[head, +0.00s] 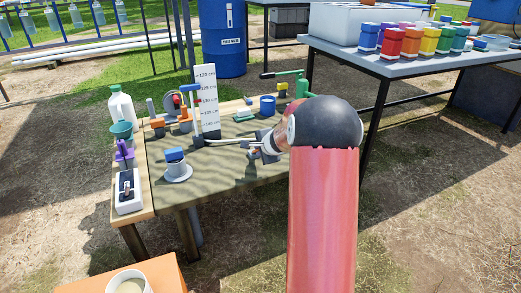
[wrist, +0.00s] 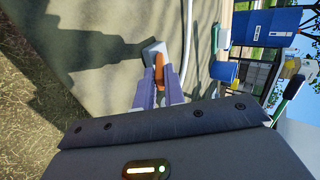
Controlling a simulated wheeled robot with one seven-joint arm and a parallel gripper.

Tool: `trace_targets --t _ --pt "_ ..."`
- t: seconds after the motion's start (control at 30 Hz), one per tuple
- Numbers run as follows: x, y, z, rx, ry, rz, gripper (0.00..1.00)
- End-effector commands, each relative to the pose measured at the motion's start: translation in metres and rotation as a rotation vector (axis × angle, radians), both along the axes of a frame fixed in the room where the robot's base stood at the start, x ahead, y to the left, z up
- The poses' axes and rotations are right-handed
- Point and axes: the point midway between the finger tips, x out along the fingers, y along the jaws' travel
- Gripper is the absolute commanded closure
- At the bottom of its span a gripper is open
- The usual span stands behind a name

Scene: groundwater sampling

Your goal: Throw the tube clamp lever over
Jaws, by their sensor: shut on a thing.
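The tube clamp shows in the wrist view as a pale grey block (wrist: 154,48) with an orange lever (wrist: 159,64). My gripper (wrist: 160,84) has its two fingers closed around the orange lever, which partly hides it. A pale tube (wrist: 187,38) runs close beside the clamp. In the head view my gripper (head: 262,151) is low over the right part of the work table (head: 225,173), at the end of the pale tube (head: 226,142). The lever is too small and covered to make out there.
A white measuring board (head: 207,98) stands behind the tube. A blue-topped cup (head: 176,165) on a saucer, a blue container (head: 267,106) and a green fixture (head: 301,85) stand around my gripper. The table's front middle is clear. A second table (head: 400,66) holds coloured-lid jars.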

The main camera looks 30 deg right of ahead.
Motion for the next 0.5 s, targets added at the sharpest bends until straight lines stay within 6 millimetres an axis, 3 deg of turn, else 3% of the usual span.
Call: trace_targets --t 0.5 --pt "0.010 -0.001 0.013 0.006 0.049 0.001 1.00"
